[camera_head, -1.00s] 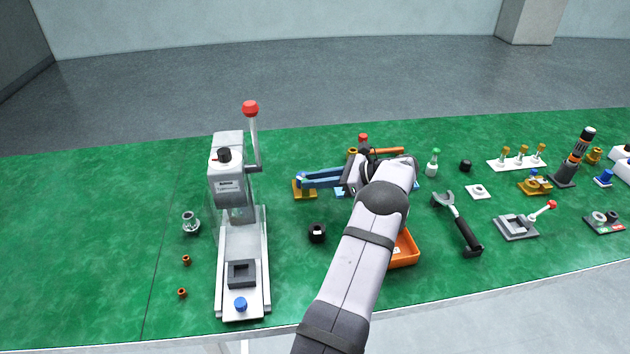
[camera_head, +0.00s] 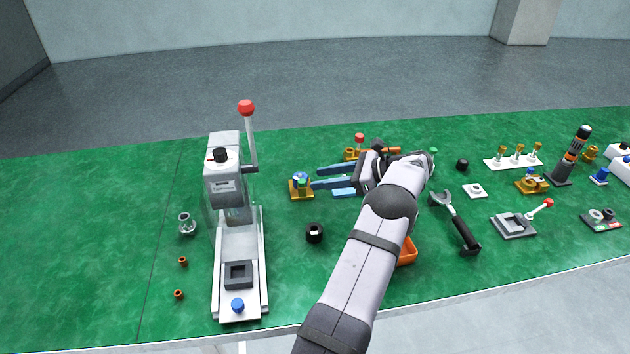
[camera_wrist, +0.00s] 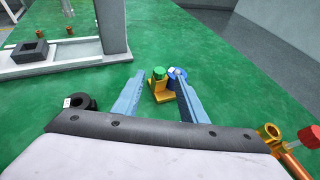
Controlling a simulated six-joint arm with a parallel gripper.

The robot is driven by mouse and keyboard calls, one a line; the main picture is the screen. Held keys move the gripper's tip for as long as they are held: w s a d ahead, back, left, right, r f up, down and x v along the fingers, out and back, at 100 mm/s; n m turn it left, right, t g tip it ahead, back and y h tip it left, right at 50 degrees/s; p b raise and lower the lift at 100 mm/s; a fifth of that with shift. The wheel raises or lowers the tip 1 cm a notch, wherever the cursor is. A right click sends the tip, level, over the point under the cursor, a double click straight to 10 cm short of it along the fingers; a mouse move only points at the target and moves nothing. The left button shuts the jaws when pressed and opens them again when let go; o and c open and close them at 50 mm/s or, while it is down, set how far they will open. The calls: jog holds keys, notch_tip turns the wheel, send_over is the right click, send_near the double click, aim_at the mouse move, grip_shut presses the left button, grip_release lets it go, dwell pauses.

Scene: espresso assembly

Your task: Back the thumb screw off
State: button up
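A gold block (camera_head: 301,194) stands on the green mat right of the press. It carries a green knob (camera_wrist: 159,73) and a blue part (camera_wrist: 177,75) with a pale top, side by side. Which of these is the thumb screw I cannot tell for sure. My gripper (camera_head: 316,177) points left toward the block, its two long blue fingers spread apart and empty. In the wrist view the gripper (camera_wrist: 159,78) shows the block (camera_wrist: 161,91) beyond and between the fingertips, apart from them. The right finger partly covers the block's right side.
The lever press (camera_head: 226,180) stands left, with a blue knob (camera_head: 237,305) on its base. A black ring (camera_head: 314,233) lies in front of the gripper. A gold fixture with a red knob (camera_head: 359,138) stands behind. An orange tray (camera_head: 406,251) is partly behind my arm.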

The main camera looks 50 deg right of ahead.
jog(key=shift+v, duration=1.65)
jog(key=a+r, duration=0.3)
jog(key=r, duration=0.6)
notch_tip(320, 180, down, 9)
jog(key=m+h, duration=0.4)
jog(key=h, duration=0.1)
jog(key=shift+a+t, duration=0.3)
jog(key=shift+a, duration=0.1)
jog(key=shift+w+f, duration=0.1)
jog(key=shift+f, duration=0.05)
